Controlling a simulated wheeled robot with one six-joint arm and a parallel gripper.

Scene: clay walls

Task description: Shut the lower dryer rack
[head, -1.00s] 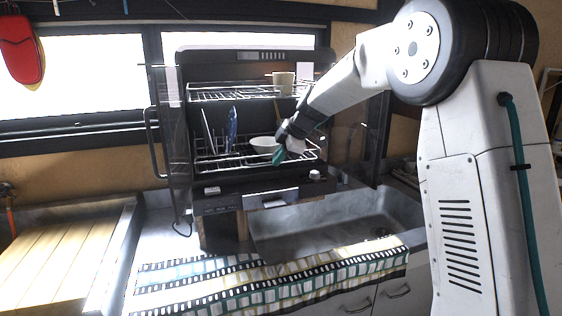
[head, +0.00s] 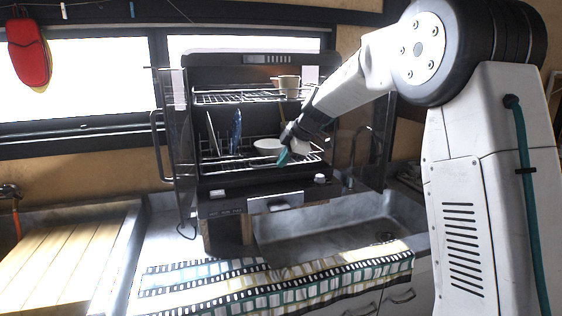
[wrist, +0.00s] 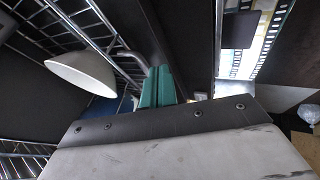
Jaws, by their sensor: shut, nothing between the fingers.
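The dish dryer stands open behind the sink, its dark cabinet holding two wire racks. The lower dryer rack (head: 222,164) carries a white bowl (head: 268,146) and blue-patterned dishware (head: 236,131). My gripper (head: 283,157) is at the right part of the lower rack's front, its teal fingers shut and empty. In the wrist view the shut fingers (wrist: 158,86) are close beside a bent metal bar of the rack (wrist: 130,57). I cannot tell whether they touch it. The white bowl (wrist: 82,72) is to their left. My arm hides the rack's right rear part.
The upper rack (head: 230,97) holds cups (head: 289,86). Transparent doors stand open on both sides, the left one with a handle (head: 157,145). A sink (head: 345,228) and a patterned cloth (head: 275,285) lie in front. A wooden board (head: 60,250) is at left.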

